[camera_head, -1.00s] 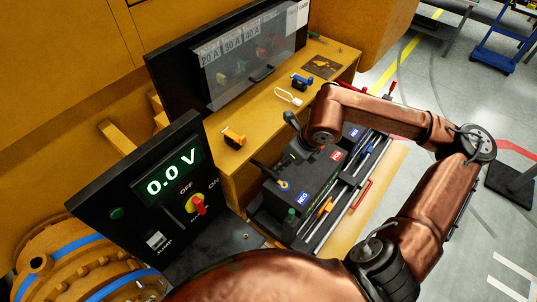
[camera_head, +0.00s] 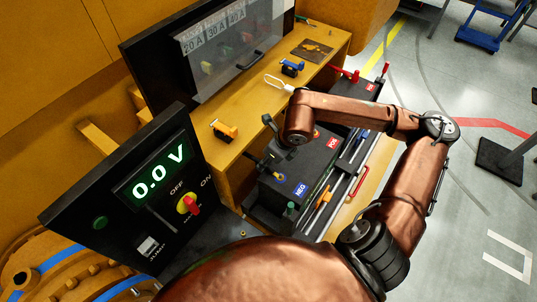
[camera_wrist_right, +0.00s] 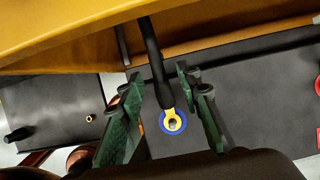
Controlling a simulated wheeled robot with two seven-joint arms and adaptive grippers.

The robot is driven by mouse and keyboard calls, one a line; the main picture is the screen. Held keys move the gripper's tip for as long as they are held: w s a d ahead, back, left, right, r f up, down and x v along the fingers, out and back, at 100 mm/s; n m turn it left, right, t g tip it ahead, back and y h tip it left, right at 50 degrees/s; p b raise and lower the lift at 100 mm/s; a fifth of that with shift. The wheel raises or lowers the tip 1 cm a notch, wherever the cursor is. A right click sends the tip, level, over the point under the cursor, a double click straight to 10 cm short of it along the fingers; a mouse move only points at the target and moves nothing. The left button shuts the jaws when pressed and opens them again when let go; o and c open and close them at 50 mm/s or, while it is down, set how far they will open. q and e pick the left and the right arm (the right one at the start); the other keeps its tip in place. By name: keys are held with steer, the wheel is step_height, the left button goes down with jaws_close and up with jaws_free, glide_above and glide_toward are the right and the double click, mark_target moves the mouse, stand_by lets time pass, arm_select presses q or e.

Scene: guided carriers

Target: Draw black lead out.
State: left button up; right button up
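The black lead (camera_wrist_right: 153,55) ends in a yellow lug (camera_wrist_right: 172,114) on a blue-ringed terminal (camera_wrist_right: 165,127) of the dark battery (camera_wrist_right: 240,95). In the head view the lead (camera_head: 262,168) shows at the near end of the battery (camera_head: 303,165), by the blue NEG label. My right gripper (camera_wrist_right: 158,88) is open, with one green finger on each side of the lead and a gap to both. In the head view this gripper (camera_head: 270,138) is partly hidden by its own wrist. My left gripper is not in view.
A yellow bench (camera_head: 252,115) with an orange-black tool (camera_head: 224,131), a blue tool (camera_head: 291,67) and a white loop (camera_head: 277,83) runs beside the battery. A panel reading 0.0 V (camera_head: 157,174) stands left. A second battery with red clamps (camera_head: 345,75) is farther back.

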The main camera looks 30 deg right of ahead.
steer(key=shift+x, duration=0.95)
jaws_close()
steer(key=shift+r, duration=0.1)
